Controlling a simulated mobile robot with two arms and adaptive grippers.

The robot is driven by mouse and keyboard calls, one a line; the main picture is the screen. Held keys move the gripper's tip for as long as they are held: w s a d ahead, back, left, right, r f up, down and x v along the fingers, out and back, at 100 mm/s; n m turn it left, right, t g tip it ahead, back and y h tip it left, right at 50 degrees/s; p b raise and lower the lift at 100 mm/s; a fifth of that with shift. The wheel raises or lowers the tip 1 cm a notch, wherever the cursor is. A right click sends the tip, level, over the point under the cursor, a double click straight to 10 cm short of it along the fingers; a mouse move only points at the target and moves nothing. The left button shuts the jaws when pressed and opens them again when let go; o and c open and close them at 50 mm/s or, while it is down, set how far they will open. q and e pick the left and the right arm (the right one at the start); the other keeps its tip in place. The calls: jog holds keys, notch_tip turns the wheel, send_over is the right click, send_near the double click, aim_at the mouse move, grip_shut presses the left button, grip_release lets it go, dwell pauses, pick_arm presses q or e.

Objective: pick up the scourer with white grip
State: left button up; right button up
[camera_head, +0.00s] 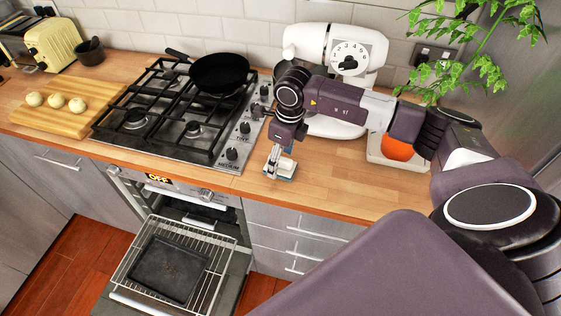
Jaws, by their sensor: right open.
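The scourer with white grip (287,169) appears as a small white and blue thing on the wooden counter, just right of the hob. My right gripper (277,167) points down over it with its jaws open. The fingers hide part of the scourer. I cannot tell whether they are around it or touching it. My left gripper is not in view.
A gas hob (192,125) with a black pan (219,72) is left of my gripper. A white mixer (345,70) stands behind my arm. A white tray (392,163) holds an orange thing. The oven door is open below. The front counter is clear.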

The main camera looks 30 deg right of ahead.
jog(key=shift+w+a+f, duration=0.1)
jog(key=shift+f, duration=0.2)
jog(key=c, duration=1.3)
jog(key=shift+o, duration=0.2)
jog(key=shift+r, duration=0.2)
jog(key=shift+r+b, duration=0.4)
jog(key=shift+r, duration=0.2)
notch_tip(320, 180, up, 19)
jog(key=b, duration=0.4)
jog(key=shift+f, duration=0.2)
